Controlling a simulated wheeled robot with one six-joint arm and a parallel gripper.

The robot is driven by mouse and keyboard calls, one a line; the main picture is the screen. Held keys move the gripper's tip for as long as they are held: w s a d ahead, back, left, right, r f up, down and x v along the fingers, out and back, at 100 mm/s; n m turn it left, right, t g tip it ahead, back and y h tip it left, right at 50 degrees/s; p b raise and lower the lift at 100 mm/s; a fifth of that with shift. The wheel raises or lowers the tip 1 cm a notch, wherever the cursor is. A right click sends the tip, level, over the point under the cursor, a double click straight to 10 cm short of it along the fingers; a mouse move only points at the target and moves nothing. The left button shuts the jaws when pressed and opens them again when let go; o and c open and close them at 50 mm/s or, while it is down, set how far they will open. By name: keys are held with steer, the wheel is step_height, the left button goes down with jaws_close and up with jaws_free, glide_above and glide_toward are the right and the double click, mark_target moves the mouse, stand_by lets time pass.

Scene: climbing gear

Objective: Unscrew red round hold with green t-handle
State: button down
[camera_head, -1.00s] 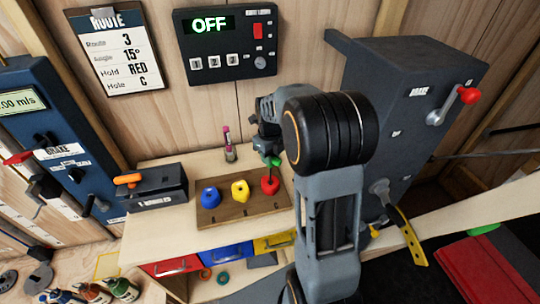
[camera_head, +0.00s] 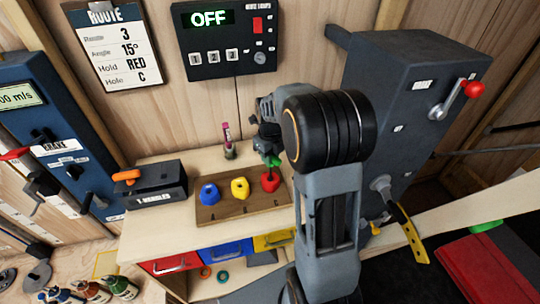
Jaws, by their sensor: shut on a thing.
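The red round hold (camera_head: 270,183) sits on the right side of a brown wooden board (camera_head: 240,207) on the bench. The green T-handle (camera_head: 273,161) stands upright at the top of the red hold. My gripper (camera_head: 270,150) is above the red hold, shut on the T-handle, with its fingers partly hidden by my arm. A blue hold (camera_head: 209,193) and a yellow hold (camera_head: 240,188) sit on the same board to the left. I cannot tell how deep the T-handle sits in the hold.
A dark T-handles box (camera_head: 153,187) with an orange handle (camera_head: 127,176) stands left of the board. A small pink-topped bottle (camera_head: 228,142) stands behind it. Red, blue and yellow drawers (camera_head: 225,254) are below. A grey brake machine (camera_head: 400,110) rises at the right.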

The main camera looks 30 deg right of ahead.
steer(key=shift+f, duration=0.15)
steer(key=n, duration=0.5)
steer(key=shift+s, duration=0.1)
steer(key=n, duration=0.5)
steer(key=shift+a+n, duration=0.1)
steer(key=shift+n, duration=0.3)
steer(key=n, duration=1.1)
steer(key=shift+s, duration=0.1)
